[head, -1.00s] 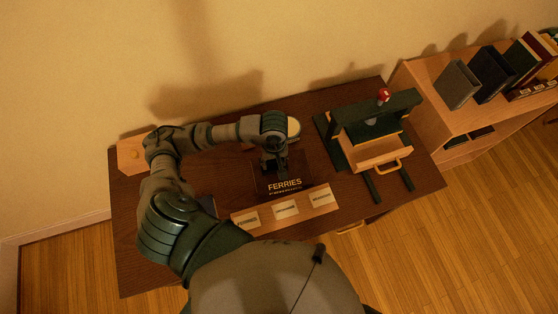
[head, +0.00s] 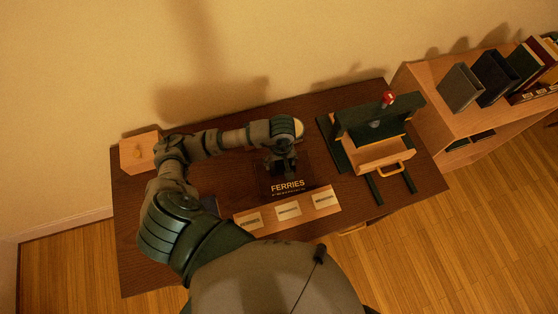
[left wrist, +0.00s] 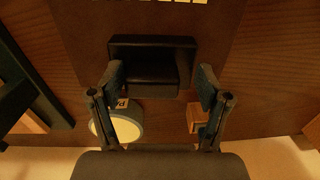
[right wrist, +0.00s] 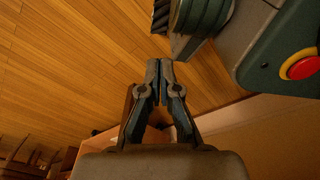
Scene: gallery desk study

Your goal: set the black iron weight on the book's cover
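The dark book (head: 303,178) lettered FERRIES lies on the brown desk. In the left wrist view, its dark cover (left wrist: 82,35) fills the upper middle. The black iron weight (left wrist: 152,72), a dark block with a wider raised part, shows there over the end of the cover away from the title. My left gripper (left wrist: 160,78) is open, with one finger on each side of the weight and gaps visible. In the head view, the left gripper (head: 280,168) stands over the book and mostly hides the weight. My right gripper (right wrist: 160,65) is shut and empty, away from the desk.
A wooden strip with pale labels (head: 265,220) lies before the book. A green frame with a wooden drawer (head: 385,153) stands to the right. A pale-topped round object (left wrist: 127,130) is behind the book. A wooden box (head: 138,153) sits at the far left corner.

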